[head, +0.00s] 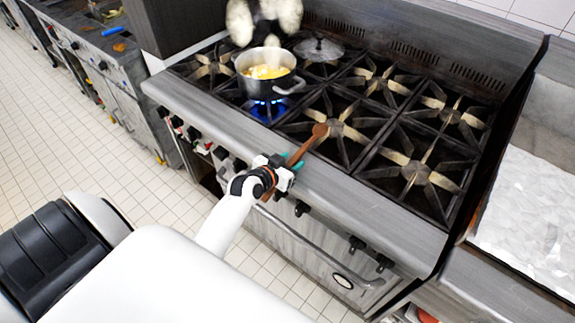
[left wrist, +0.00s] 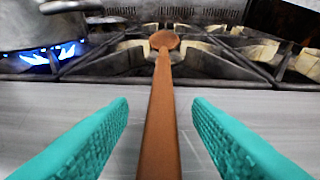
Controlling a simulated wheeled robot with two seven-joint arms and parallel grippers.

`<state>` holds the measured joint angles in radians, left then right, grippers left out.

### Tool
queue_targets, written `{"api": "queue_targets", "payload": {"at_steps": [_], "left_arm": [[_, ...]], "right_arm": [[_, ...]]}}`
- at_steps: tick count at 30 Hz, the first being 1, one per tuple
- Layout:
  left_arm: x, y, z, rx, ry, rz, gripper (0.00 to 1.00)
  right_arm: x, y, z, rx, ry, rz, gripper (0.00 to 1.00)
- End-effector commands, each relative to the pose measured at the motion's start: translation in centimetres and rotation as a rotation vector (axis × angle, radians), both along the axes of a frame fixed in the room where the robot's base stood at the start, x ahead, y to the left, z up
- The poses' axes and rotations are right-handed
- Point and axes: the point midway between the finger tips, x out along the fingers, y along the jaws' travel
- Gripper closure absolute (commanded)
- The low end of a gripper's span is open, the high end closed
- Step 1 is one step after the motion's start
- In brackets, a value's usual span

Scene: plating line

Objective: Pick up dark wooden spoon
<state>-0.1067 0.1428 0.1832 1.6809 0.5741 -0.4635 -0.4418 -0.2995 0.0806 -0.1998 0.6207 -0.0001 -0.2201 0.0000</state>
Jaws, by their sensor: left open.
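The wooden spoon (head: 310,142) is brown and lies at the front of the stove, its bowl over the burner grate and its handle reaching back over the steel front ledge. In the left wrist view the spoon (left wrist: 160,110) runs lengthwise between the two teal fingers, its round bowl at the far end. My left gripper (head: 287,163) is at the handle over the ledge. Its fingers (left wrist: 158,135) are open, one on each side of the handle, with a gap on both sides. My right gripper is not in view.
A pot (head: 266,72) with yellowish food sits on a lit blue burner (head: 265,108) left of the spoon. A lid (head: 319,49) lies on the grate behind. The stove's control knobs (head: 302,208) line its front. The right-hand burners (head: 420,172) are bare.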

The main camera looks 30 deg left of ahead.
Motion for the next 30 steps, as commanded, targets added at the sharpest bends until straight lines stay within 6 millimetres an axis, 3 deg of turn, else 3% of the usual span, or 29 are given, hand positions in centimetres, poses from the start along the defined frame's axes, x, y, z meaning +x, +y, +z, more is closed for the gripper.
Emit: {"api": "queue_targets", "payload": {"at_steps": [10, 19, 26, 30], "left_arm": [[1.0, -0.1, -0.5, 0.0, 0.001, 0.0, 0.55], [0.9, -0.1, -0.5, 0.0, 0.001, 0.0, 1.0], [0.9, 0.0, -0.4, 0.0, 0.0, 0.0, 1.0], [1.0, 0.0, 1.0, 0.001, -0.003, -0.002, 1.0]], "right_arm": [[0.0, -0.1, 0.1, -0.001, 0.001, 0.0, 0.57], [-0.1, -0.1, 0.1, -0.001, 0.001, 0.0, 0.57], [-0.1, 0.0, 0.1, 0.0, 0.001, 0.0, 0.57], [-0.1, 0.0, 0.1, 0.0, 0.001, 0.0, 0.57]]}}
